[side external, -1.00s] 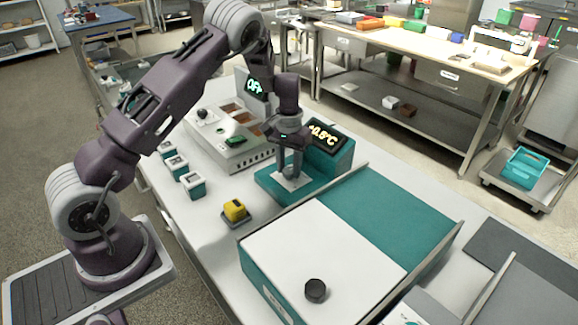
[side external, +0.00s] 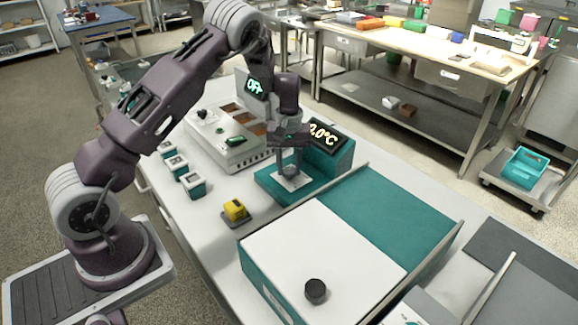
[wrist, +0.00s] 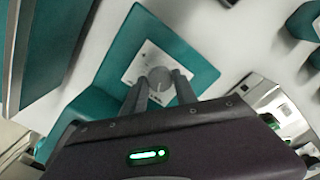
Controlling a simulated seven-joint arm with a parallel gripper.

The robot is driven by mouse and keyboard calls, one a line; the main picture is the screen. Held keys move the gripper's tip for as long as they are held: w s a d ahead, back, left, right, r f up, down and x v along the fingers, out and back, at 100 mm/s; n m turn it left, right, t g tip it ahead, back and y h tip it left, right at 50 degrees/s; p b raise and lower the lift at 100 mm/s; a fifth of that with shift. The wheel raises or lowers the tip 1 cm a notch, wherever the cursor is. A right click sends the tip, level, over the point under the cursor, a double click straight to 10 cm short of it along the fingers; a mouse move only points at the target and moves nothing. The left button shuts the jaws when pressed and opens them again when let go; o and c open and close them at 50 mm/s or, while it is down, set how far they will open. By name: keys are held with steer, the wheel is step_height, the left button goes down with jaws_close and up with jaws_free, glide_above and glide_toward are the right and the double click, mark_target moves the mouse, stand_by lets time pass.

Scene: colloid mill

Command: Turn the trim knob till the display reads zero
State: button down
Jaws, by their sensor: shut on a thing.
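The trim knob (wrist: 160,78) is a small round grey knob on a white plate (wrist: 146,62) set in a teal base (side external: 268,187). My gripper (side external: 289,172) points down over the plate and is shut on the knob; its two fingers lie on either side of it in the wrist view (wrist: 163,90). In the side view the fingers mostly hide the knob.
Several small white-and-teal blocks (side external: 193,186) and a yellow block (side external: 235,210) lie to the left. A large white-topped teal box (side external: 320,250) with a black knob (side external: 316,291) fills the front.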

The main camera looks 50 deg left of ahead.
mark_target(289, 170)
steer(key=shift+n, duration=0.3)
steer(key=c, duration=1)
jaws_free()
steer(key=shift+o, duration=0.2)
step_height(289, 170, up, 7)
steer(key=shift+r, duration=0.2)
steer(key=s+d+r+m+t, duration=0.1)
steer(key=s+d+r, duration=0.25)
steer(key=r, duration=0.25)
steer(key=s+d+r+m+t+h, duration=0.1)
steer(key=s+d+r+m, duration=0.1)
steer(key=s+d+r, duration=0.3)
steer(key=s+d+r+m+t, duration=0.1)
steer(key=s+r, duration=0.1)
steer(key=r, duration=0.4)
steer(key=s+d+r+m+t, duration=0.1)
steer(key=s+d+m, duration=0.1)
steer(key=s, duration=0.8)
steer(key=s+d+r+m+t+y, duration=0.1)
steer(key=s+d+m, duration=0.2)
steer(key=s, duration=0.7)
steer(key=shift+s+d+r+m+t, duration=0.2)
steer(key=shift+d+r+m+t, duration=0.15)
steer(key=shift+m, duration=0.45)
